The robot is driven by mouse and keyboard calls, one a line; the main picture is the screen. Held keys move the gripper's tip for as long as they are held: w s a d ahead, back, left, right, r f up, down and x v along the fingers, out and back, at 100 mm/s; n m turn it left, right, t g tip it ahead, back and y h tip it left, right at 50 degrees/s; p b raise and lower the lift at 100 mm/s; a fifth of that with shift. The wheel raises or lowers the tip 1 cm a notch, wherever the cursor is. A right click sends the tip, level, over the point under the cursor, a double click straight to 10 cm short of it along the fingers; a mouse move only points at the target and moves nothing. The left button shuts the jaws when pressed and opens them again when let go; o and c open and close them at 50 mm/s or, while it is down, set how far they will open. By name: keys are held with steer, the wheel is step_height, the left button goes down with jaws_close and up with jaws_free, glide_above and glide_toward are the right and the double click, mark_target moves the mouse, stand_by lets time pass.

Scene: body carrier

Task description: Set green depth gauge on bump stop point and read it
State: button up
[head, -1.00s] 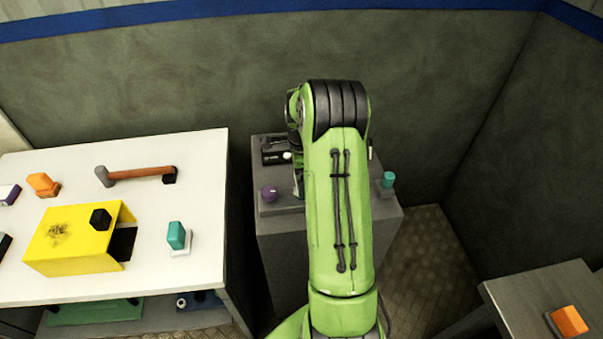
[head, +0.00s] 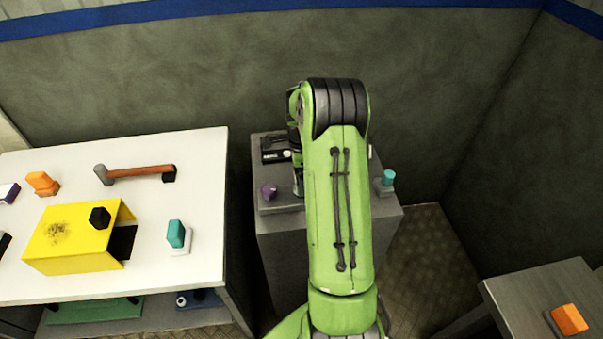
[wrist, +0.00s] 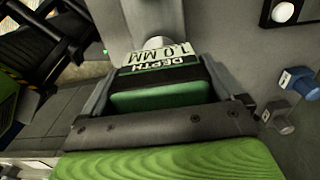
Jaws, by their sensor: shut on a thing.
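The depth gauge (wrist: 160,98) shows close up in the wrist view as a green body with a dark upper part and a white label. The label appears upside down and reads DEPTH with a value in MM, seemingly 1.0. My gripper (wrist: 160,84) is shut on the gauge, with a grey finger on each side. A round metal piece (wrist: 157,43) shows just beyond the label, against a grey block (wrist: 152,18); I cannot tell whether the gauge touches them. I cannot pick out the bump stop point for certain. In the head view my arm hides the gripper and gauge.
A grey pedestal (head: 290,260) stands under my arm, bearing a black box (head: 275,148), a purple knob (head: 268,192) and a teal cylinder (head: 388,177). A white table (head: 70,190) at left holds a yellow box and hammer. A blue tagged piece (wrist: 304,82) is right in the wrist view.

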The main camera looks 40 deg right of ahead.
steer(key=shift+f, duration=0.1)
steer(key=shift+f+b, duration=0.35)
steer(key=shift+f, duration=0.3)
steer(key=o, duration=1.5)
steer(key=shift+o, duration=0.2)
step_height(320, 180, up, 16)
steer(key=p, duration=0.2)
steer(key=shift+f, duration=0.15)
